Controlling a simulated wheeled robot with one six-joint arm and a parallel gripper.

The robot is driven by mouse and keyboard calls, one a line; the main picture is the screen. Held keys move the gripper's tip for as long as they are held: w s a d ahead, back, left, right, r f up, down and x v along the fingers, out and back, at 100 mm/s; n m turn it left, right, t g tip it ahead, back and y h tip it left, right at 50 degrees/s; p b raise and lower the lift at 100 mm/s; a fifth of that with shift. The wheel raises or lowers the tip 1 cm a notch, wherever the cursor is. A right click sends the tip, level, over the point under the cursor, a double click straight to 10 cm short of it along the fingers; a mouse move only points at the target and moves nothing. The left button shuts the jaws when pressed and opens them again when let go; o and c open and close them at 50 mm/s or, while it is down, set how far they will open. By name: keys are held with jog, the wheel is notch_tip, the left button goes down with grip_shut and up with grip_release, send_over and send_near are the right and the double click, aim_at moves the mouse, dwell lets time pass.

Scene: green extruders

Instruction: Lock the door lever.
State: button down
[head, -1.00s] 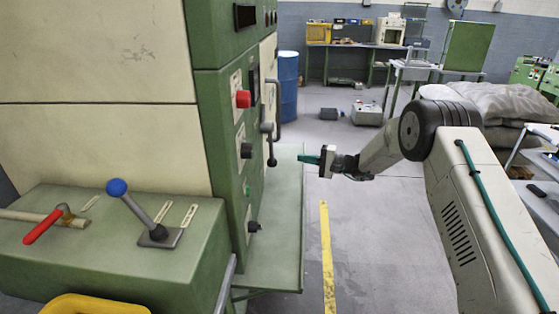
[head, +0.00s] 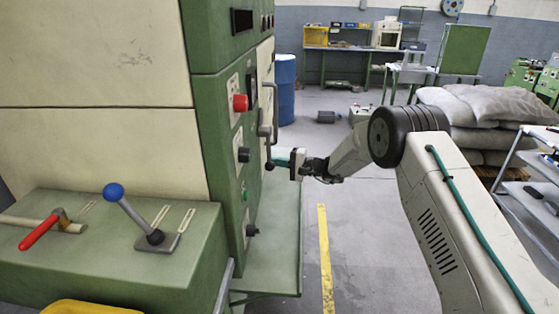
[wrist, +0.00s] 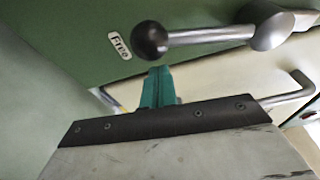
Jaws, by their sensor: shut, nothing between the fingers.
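The door lever (head: 266,130) is a grey metal bar with a dark ball knob, on the side of the green and cream machine. In the head view it hangs down, knob at the bottom. In the wrist view the lever (wrist: 205,36) lies across the top, its ball beside a label reading "Free" (wrist: 119,46). My gripper (head: 276,157) has teal fingers, shut and empty, close to the ball. In the wrist view the fingertips (wrist: 159,72) are just below the ball; I cannot tell whether they touch it.
A bent metal handle (wrist: 297,92) sits on the cream door at right in the wrist view. A red button (head: 240,103) and dark knobs are on the machine's panel. A green ledge (head: 275,235) juts out below my gripper.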

jog(key=shift+s+r, duration=0.1)
jog(key=shift+s, duration=0.45)
